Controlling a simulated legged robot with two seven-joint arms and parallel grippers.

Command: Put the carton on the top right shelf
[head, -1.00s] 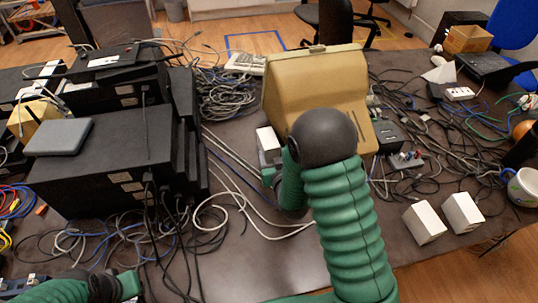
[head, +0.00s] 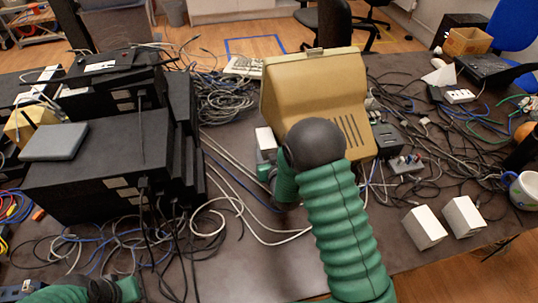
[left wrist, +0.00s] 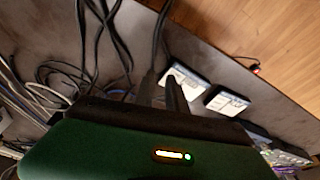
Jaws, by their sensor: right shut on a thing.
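A small white carton (head: 264,137) is in the middle of the table, just left of the beige monitor (head: 310,82). My right gripper (head: 266,158) is shut on it; my own green arm hides most of the fingers. I cannot tell whether the carton touches the table. My left arm shows at the bottom left of the head view, its fingers not clearly seen there. In the left wrist view, my left gripper (left wrist: 162,92) shows as dark narrow fingers among black cables. I cannot make out a shelf.
Two more white boxes (head: 424,227) (head: 463,216) stand at the table's front right, near a mug (head: 523,188). Black equipment (head: 100,160) is stacked on the left. Loose cables (head: 232,98) cover much of the table. A dark strip of table in front of the monitor is fairly clear.

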